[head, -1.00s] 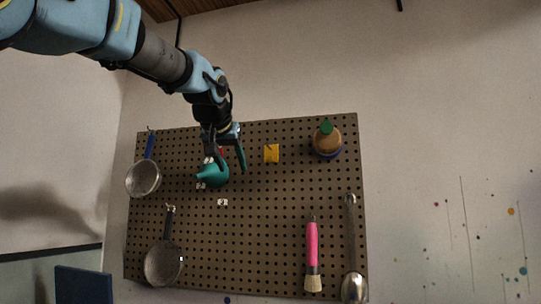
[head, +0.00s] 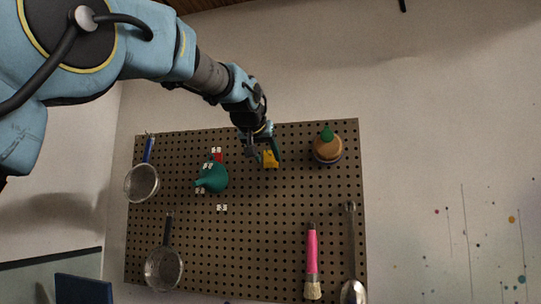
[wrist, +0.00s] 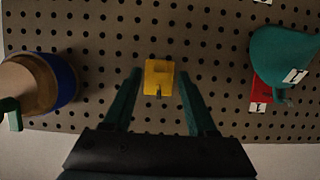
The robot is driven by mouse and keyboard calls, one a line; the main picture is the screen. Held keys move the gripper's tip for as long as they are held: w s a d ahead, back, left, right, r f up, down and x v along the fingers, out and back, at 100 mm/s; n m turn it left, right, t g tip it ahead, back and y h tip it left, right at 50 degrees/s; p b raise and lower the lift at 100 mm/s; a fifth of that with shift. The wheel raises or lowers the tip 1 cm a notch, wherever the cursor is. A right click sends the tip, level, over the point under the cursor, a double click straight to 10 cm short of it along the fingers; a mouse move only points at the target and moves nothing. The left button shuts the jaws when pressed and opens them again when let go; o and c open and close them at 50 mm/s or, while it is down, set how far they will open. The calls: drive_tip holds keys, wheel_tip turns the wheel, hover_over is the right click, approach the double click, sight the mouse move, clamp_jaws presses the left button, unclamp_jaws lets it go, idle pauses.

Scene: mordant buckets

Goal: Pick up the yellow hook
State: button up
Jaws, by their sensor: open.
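The yellow hook (head: 271,160) is mounted on the upper part of the pegboard. It also shows in the wrist view (wrist: 159,70), as a small yellow plate with a dark peg at its lower edge. My gripper (head: 265,155) is in front of the hook and partly covers it in the head view. In the wrist view its two green fingers (wrist: 160,85) are open, with one tip on each side of the hook and a visible gap on both sides. The depth left between the fingertips and the board is hard to tell.
On the pegboard (head: 265,225), a teal funnel (head: 213,179) and a red piece (head: 218,154) hang left of the hook. A brown bottle-like item (head: 327,149) is to its right. Strainers (head: 141,183), a pink brush (head: 312,250) and a spoon (head: 351,290) hang further away.

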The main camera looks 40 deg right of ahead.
sight(269, 161)
drive_tip(key=shift+x, duration=1.05)
clamp_jaws()
